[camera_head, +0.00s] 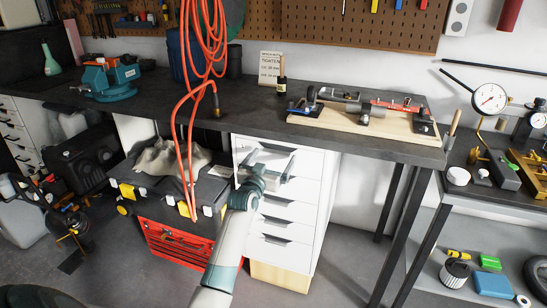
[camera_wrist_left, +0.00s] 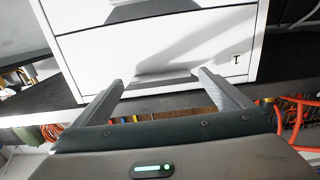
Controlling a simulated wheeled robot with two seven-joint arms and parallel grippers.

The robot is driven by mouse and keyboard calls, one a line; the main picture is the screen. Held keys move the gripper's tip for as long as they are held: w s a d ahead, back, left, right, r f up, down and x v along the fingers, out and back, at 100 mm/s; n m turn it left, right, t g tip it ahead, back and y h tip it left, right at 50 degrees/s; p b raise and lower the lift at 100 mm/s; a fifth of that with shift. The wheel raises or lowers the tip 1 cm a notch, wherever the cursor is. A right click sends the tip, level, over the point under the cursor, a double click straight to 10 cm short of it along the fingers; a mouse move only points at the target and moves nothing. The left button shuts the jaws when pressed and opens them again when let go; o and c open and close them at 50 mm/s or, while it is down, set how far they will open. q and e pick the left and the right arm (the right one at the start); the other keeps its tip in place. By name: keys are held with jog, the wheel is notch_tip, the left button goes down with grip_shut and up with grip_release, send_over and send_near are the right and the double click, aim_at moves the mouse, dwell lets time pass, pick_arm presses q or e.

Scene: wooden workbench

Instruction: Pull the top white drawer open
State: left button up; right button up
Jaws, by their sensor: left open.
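The white drawer unit (camera_head: 279,225) stands under the dark workbench, its stacked drawers looking closed. Its top drawer (camera_head: 308,164) is just below the bench top and partly hidden by my left gripper. My left gripper (camera_head: 269,160) is in front of this drawer, fingers open and pointing at its face. In the left wrist view, which looks upside down, the top drawer's face (camera_wrist_left: 100,55) fills the space ahead. Its dark recessed handle (camera_wrist_left: 165,76) lies between the two open fingertips, with nothing gripped. I cannot tell whether the fingertips touch the drawer. My right gripper is not in view.
The workbench (camera_head: 225,119) overhangs the drawers closely. A red toolbox (camera_head: 178,246) with a black case stands left of the unit, and an orange cable (camera_head: 174,130) hangs in front of the bench. A metal shelf (camera_head: 437,220) stands at the right. Floor in front of the drawers is clear.

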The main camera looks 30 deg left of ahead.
pick_arm(q)
jog(key=shift+w+a, duration=0.1)
jog(key=shift+w, duration=0.35)
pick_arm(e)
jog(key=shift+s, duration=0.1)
